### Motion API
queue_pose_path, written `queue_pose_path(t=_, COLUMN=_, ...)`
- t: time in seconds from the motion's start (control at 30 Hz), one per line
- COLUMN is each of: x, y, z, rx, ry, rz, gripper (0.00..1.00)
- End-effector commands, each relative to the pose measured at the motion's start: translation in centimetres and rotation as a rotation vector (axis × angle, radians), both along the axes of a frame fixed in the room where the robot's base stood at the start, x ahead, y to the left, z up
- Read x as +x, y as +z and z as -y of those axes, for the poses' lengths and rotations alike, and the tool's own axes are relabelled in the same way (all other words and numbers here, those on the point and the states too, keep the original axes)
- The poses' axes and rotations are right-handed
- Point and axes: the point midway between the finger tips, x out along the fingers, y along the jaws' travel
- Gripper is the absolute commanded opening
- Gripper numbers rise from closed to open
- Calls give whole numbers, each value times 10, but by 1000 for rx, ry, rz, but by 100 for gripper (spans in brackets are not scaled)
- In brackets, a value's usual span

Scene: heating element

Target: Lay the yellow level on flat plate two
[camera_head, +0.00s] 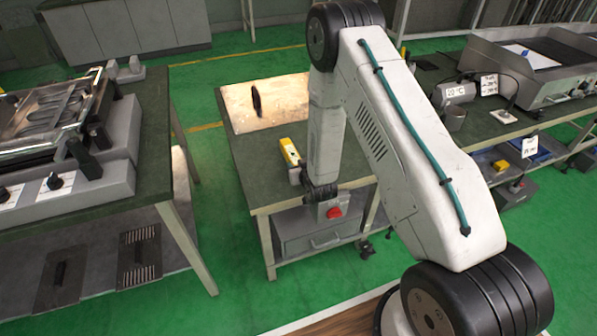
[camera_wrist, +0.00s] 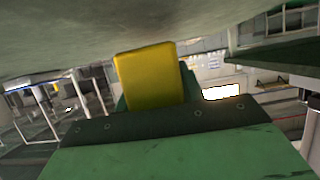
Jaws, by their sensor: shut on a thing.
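The yellow level (camera_head: 290,152) is at the middle green-topped table, beside my lower arm, in the head view. In the wrist view its yellow body (camera_wrist: 150,77) fills the upper middle, close to the camera. My gripper (camera_head: 295,172) is shut on the level at its near end; the fingers are mostly hidden. I cannot tell whether the level touches the table. A griddle with dark flat plates (camera_head: 545,52) stands on the right bench, with a small blue-and-white item on it. I cannot tell which plate is number two.
A bright board (camera_head: 265,104) with a dark mark lies at the table's back. A grill unit (camera_head: 50,115) stands on the left bench. My arm hides part of the table's right side.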

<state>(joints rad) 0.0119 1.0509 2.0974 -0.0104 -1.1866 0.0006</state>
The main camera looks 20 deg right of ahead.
Motion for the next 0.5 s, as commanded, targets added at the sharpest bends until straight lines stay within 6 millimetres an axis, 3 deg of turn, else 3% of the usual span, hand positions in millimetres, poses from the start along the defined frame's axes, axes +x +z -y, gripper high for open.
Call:
queue_pose_path(t=0.2, x=-1, y=-29, z=0, rx=0, ry=0, rz=-1, gripper=9)
queue_pose_path(t=0.5, x=-1, y=-31, z=-1, rx=0, ry=1, rz=0, gripper=9)
